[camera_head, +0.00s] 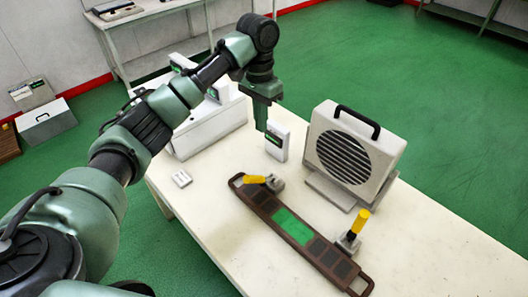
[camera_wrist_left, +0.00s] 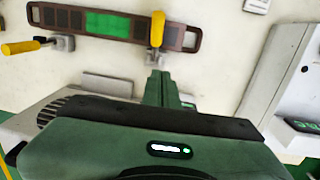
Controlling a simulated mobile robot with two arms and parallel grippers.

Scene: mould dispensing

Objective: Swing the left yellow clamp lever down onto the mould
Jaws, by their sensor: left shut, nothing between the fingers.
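The mould (camera_head: 270,207) is a long brown plate with handle cut-outs and a green middle, flat on the table; it also shows in the left wrist view (camera_wrist_left: 65,18). The left yellow clamp lever (camera_head: 255,179) lies low, its handle reaching from its grey base over the mould's far-left end; the left wrist view shows this lever (camera_wrist_left: 157,30) across the mould. The right yellow clamp lever (camera_head: 361,220) stands up from its base. My left gripper (camera_head: 262,128) is shut and empty, above the table behind the left clamp, apart from it; its fingers also show in the left wrist view (camera_wrist_left: 158,76).
A white box with a round grille and black handle (camera_head: 352,150) stands behind the mould. White equipment (camera_head: 208,125) fills the table's far left. The front of the table (camera_head: 225,230) is clear.

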